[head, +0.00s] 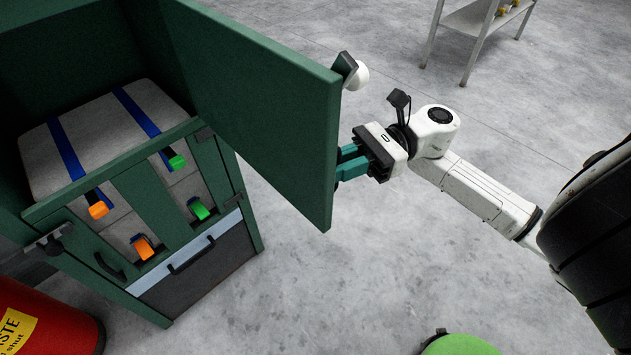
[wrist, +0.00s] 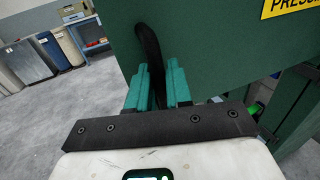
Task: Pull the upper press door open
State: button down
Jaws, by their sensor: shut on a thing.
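The upper press door (head: 262,105) is a dark green panel. It stands swung wide open to the right of the green press (head: 120,190). My gripper (head: 345,163) is at the door's free edge, its teal fingers partly hidden behind the panel. In the wrist view the door (wrist: 215,60) fills much of the picture, and a black curved handle (wrist: 149,42) runs down between my gripper's fingers (wrist: 160,82). The fingers are shut on this handle. The handle is hidden in the head view.
A grey bale (head: 95,140) with blue straps sits inside the press, with orange and green tags at its front. A red bin (head: 45,320) stands at the lower left, and a green round-topped object (head: 460,345) at the bottom. A metal stand (head: 480,20) is farther back. Grey floor around my arm is clear.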

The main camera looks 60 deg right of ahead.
jog(key=shift+s+d+f, duration=0.1)
jog(key=shift+d+f, duration=0.05)
jog(key=shift+d, duration=0.5)
jog(key=c, duration=1.2)
grip_release()
jog(key=shift+c, duration=0.2)
jog(key=b+v, duration=0.1)
jog(key=v, duration=0.9)
jog(key=shift+s+d, duration=0.25)
jog(key=shift+d, duration=0.05)
